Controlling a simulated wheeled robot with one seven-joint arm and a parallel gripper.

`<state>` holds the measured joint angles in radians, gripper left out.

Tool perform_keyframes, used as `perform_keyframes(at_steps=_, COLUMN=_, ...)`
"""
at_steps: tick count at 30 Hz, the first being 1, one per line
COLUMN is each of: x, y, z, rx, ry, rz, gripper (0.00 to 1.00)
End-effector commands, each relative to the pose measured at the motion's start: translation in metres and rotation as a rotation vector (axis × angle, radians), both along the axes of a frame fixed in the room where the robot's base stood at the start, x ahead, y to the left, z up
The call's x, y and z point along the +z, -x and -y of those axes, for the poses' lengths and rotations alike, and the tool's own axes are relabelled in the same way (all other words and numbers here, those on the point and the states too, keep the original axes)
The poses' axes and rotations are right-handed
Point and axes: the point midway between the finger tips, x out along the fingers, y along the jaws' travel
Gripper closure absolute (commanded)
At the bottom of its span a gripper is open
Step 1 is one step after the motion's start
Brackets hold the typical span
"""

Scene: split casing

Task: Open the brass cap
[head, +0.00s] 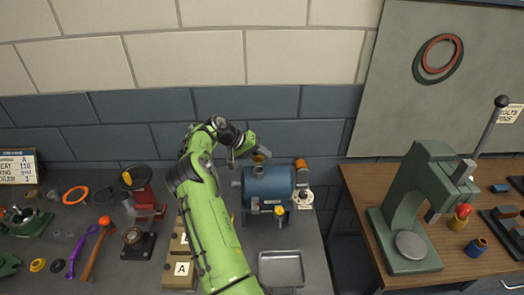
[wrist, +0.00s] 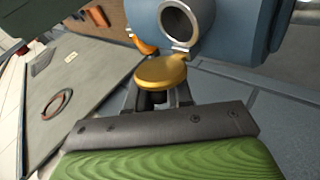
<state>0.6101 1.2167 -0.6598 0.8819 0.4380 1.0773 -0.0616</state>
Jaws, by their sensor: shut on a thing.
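The blue casing (head: 268,186) stands on the grey bench in the head view, and part of it fills the top of the wrist view (wrist: 235,30). The brass cap (wrist: 163,75) is a round gold disc on a hinge at the casing's port. It is swung away from the grey ring of the port (wrist: 187,18), whose round opening shows uncovered. In the head view the cap (head: 262,153) is small above the casing's top. My gripper (wrist: 157,98) is shut on the cap at its near edge; the fingertips are partly hidden under it. In the head view my gripper (head: 243,150) is small.
An orange part (head: 301,164) sits at the casing's right end. A metal tray (head: 282,268) lies in front. Several tools, including a hammer (head: 97,246), lie to the left. A green press (head: 420,205) stands on the wooden table at right, beyond a gap.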

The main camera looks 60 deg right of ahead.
Motion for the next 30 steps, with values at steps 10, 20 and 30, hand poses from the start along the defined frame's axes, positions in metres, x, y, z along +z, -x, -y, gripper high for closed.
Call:
perform_keyframes(at_steps=10, x=-0.0014, y=-0.0015, z=0.0039, rx=0.002, ry=-0.097, rz=-0.051, gripper=1.0)
perform_keyframes(at_steps=20, x=-0.0017, y=-0.0016, z=0.004, rx=0.0, ry=-0.117, rz=-0.062, gripper=1.0)
perform_keyframes(at_steps=30, x=-0.0018, y=-0.0017, z=0.0039, rx=0.0, ry=-0.116, rz=-0.062, gripper=0.65)
